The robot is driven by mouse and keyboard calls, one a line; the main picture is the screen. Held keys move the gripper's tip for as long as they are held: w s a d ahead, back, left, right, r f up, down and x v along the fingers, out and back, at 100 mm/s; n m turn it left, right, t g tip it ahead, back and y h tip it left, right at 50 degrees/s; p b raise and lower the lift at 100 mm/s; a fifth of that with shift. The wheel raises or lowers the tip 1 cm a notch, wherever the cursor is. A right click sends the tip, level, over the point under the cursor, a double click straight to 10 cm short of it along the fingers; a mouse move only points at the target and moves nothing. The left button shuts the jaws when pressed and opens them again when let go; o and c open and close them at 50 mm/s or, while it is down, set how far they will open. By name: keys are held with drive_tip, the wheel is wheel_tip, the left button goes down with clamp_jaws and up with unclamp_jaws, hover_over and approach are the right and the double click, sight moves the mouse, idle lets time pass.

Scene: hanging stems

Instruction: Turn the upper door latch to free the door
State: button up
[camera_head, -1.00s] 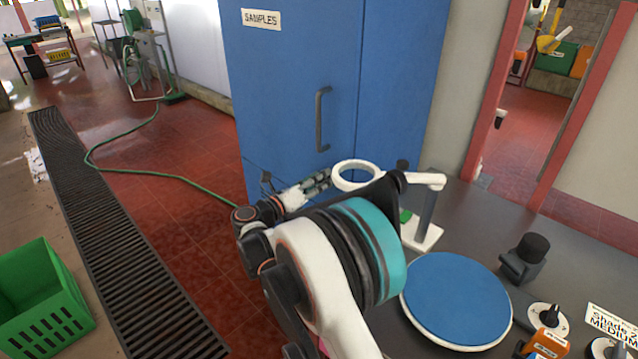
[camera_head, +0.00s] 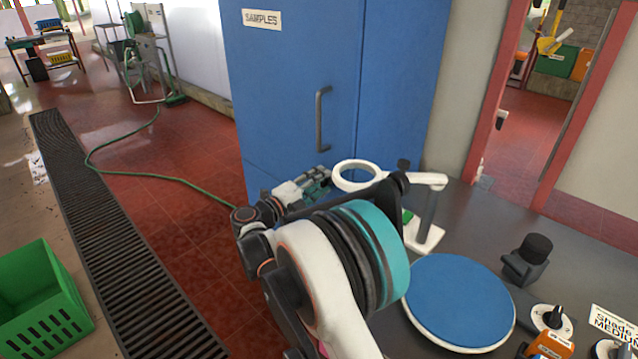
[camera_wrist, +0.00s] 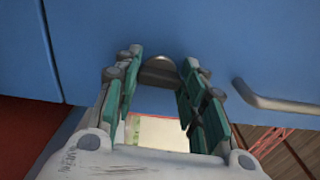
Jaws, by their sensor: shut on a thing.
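The blue cabinet door (camera_head: 290,85) carries a "SAMPLES" label and a grey upright bar handle. In the wrist view, a dark grey latch (camera_wrist: 158,71) sits on the blue face between my fingertips. My gripper (camera_wrist: 160,70) is shut on this latch, one teal-padded finger on each side. In the head view my gripper (camera_head: 318,180) is at the cabinet front, below the bar handle, and the latch is hidden behind it. The door looks flush with the cabinet.
The bar handle (camera_head: 321,118) is close by and shows right of my fingers in the wrist view (camera_wrist: 275,103). A white ring-topped stand (camera_head: 357,175) is close to my arm. A blue round plate (camera_head: 459,301) lies on the dark counter (camera_head: 480,225).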

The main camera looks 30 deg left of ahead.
drive_tip(key=shift+a+n, duration=0.1)
drive_tip(key=shift+n, duration=0.5)
drive_tip(key=o, duration=1.1)
drive_tip(key=shift+c, duration=0.2)
drive_tip(key=v, duration=1.2)
